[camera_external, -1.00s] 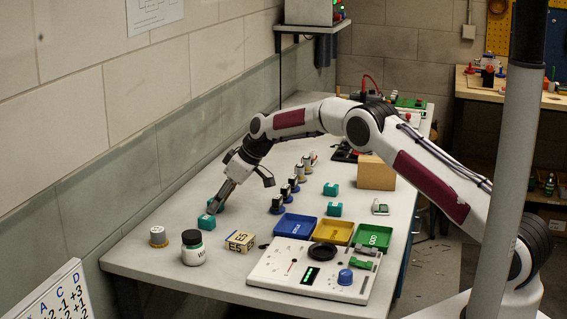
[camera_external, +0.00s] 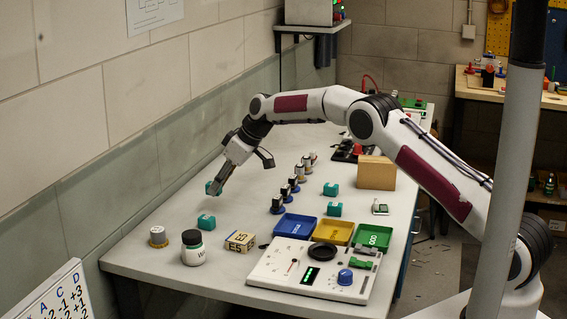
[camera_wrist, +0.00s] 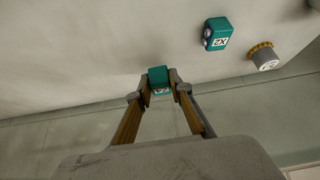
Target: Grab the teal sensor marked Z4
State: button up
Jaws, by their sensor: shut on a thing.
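My gripper (camera_external: 217,190) is shut on a teal sensor (camera_external: 210,187) and holds it above the left part of the bench. In the wrist view the held sensor (camera_wrist: 158,76) sits between both fingertips; its white label is too small to read surely. Another teal sensor (camera_external: 206,222) stands on the bench nearer the front, below and left of my gripper. In the wrist view this sensor (camera_wrist: 218,34) has a label that looks like ZX. Two more teal sensors, one farther back (camera_external: 331,189) and one nearer (camera_external: 334,209), stand right of the blue-based parts.
Blue (camera_external: 296,226), yellow (camera_external: 339,233) and green (camera_external: 372,238) trays lie behind a white panel (camera_external: 300,275). The wall runs close along the left.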

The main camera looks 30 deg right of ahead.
jog(key=shift+r, duration=2.5)
